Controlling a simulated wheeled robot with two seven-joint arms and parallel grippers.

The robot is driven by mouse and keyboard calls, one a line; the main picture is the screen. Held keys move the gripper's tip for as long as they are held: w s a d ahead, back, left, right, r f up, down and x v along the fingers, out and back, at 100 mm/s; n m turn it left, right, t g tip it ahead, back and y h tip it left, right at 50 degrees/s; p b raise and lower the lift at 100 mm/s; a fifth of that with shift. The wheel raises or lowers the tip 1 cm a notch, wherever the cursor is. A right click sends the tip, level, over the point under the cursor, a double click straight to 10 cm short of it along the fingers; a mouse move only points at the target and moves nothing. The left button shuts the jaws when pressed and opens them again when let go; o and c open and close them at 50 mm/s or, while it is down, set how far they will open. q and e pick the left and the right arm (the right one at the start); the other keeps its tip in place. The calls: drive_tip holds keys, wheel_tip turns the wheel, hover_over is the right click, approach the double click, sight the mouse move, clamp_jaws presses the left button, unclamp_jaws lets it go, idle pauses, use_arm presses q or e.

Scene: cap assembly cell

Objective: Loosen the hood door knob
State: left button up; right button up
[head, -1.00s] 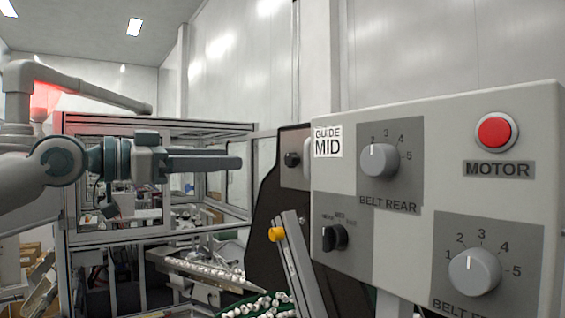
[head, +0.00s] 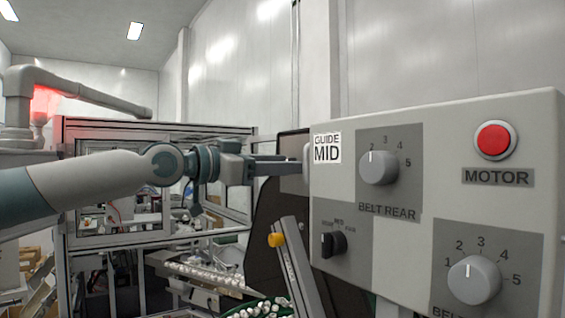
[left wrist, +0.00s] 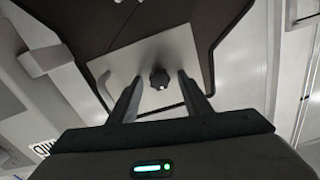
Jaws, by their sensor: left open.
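The hood door knob (left wrist: 159,77) is a small black lobed knob on a light grey plate (left wrist: 165,48), fixed to a black panel (left wrist: 110,22). In the left wrist view it shows between my two fingertips. My left gripper (head: 296,166) is open and points right at the plate, beside the grey control box. It also shows in the left wrist view (left wrist: 160,84), with one finger on each side of the knob. I cannot tell whether the fingertips reach past the knob. In the head view the fingers hide the knob. My right gripper is not in view.
The control box (head: 340,185) with several dials and a red motor button (head: 493,140) stands close to the right of my left gripper. A yellow-ended rail (head: 290,255) slopes below. A framed machine (head: 160,130) stands behind the arm.

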use_arm(q)
drive_tip(key=c, duration=1)
drive_tip(key=shift+c, duration=0.2)
